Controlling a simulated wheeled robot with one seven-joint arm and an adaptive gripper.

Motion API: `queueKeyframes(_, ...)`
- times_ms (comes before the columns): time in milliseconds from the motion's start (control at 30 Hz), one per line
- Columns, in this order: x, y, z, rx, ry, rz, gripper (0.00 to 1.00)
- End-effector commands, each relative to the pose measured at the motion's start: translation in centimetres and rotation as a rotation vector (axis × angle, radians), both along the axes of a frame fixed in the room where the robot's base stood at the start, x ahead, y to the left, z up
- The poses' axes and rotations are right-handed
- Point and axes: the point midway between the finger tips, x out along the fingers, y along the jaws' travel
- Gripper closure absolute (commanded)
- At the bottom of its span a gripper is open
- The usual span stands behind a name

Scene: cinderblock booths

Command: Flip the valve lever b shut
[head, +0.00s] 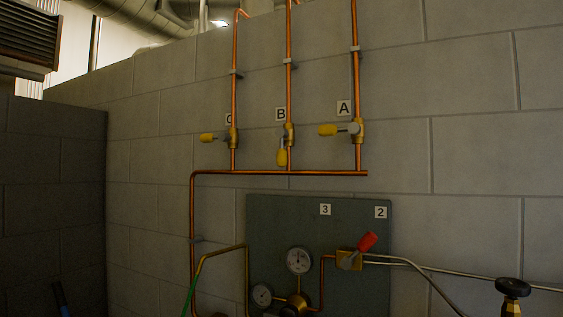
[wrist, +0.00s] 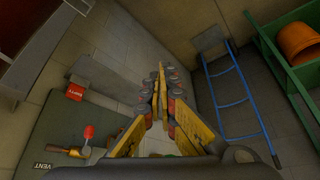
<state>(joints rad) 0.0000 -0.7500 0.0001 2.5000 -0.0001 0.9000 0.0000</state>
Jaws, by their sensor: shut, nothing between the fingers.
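Valve lever B (head: 282,156) has a yellow grip and hangs down, roughly along its vertical copper pipe (head: 289,90), in the head view. Its label B (head: 280,114) is on the wall just above. Lever A (head: 328,130) to the right and lever C (head: 207,137) to the left both point sideways to the left, across their pipes. My gripper (wrist: 161,68) shows only in the wrist view. Its yellow fingers are together and hold nothing. None of the three yellow levers shows in the wrist view, so its distance from lever B cannot be told.
Below the levers, a horizontal copper pipe (head: 270,172) runs above a grey panel (head: 270,215) with gauges (head: 299,261) and a red-handled valve (head: 366,243). The wrist view shows a blue ladder-like frame (wrist: 231,103) and an orange bucket (wrist: 299,42) in a green rack.

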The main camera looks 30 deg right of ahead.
Motion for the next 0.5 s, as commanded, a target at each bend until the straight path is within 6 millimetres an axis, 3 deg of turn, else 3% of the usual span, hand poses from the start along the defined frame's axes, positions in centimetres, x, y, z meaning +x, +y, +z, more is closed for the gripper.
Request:
queueKeyframes(333, 0.2, -0.1, 0.4, 0.003, -0.006, -0.011, 1.00)
queueKeyframes(433, 1.3, -0.5, 2.3, 0.023, -0.038, -0.062, 1.00)
queueKeyframes(500, 2.7, -1.0, 4.7, 0.052, -0.080, -0.131, 1.00)
